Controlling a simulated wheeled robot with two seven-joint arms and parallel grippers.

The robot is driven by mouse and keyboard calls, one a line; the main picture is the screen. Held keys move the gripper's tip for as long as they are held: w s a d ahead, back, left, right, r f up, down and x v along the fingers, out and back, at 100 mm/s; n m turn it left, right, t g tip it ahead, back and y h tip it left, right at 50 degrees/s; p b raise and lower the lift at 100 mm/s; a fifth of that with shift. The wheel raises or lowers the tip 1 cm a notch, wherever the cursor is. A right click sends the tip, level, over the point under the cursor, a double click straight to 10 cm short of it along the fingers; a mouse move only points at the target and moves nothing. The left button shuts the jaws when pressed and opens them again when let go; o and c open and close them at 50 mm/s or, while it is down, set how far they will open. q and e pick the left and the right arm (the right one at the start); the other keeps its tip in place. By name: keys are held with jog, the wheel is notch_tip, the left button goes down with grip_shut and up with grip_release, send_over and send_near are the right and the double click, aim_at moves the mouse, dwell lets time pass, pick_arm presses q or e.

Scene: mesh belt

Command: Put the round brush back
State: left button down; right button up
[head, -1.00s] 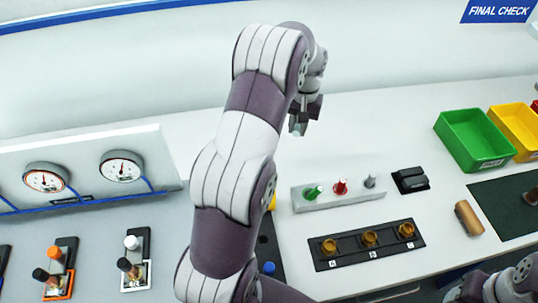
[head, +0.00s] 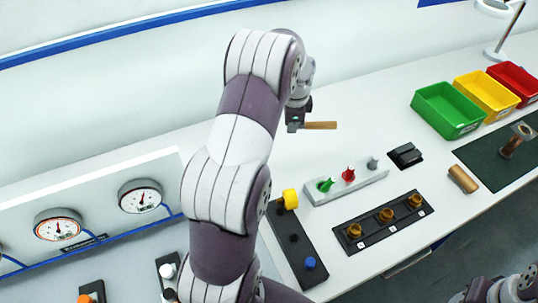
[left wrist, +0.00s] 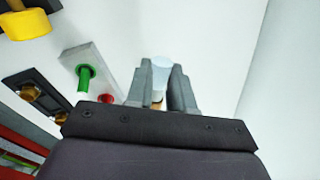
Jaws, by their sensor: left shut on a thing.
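My left gripper (head: 294,124) is raised over the back of the table. It is shut on a slim thing with a wooden handle (head: 322,125) that sticks out level to the right; this looks like the round brush. In the left wrist view a pale round end (left wrist: 161,64) shows between the fingers, with a bit of brown below it. The brush's bristles cannot be made out. A grey block (head: 318,200) carrying a green, a red and a grey piece stands in front of the gripper. My right gripper is not in view; only part of my right arm shows at the bottom right.
A black strip (head: 373,243) with several brass cups lies nearest the front. A black block (head: 405,154) and a brown cylinder (head: 463,179) are to the right. Green (head: 447,108), yellow (head: 486,92) and red (head: 514,82) bins stand at the back right. A dark mat (head: 487,178) holds a metal post.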

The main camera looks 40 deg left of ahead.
pick_arm(q)
jog(key=s+a+f+p, duration=0.1)
jog(key=s+a+f, duration=0.1)
jog(key=f, duration=0.1)
jog(key=s+a+f+p, duration=0.2)
jog(key=a+f, duration=0.1)
jog(key=s+a+f+p, duration=0.1)
jog(key=s+a+f, duration=0.1)
jog(key=a+f, duration=0.1)
jog(key=shift+s+f+p, duration=0.15)
jog(key=shift+p, duration=0.2)
jog(key=shift+a+f, duration=0.1)
jog(key=shift+f, duration=0.2)
jog(key=shift+f+b, duration=0.35)
jog(key=shift+b, duration=0.05)
jog(key=shift+f, duration=0.25)
jog(key=c, duration=1)
grip_release()
jog(key=shift+r, duration=0.1)
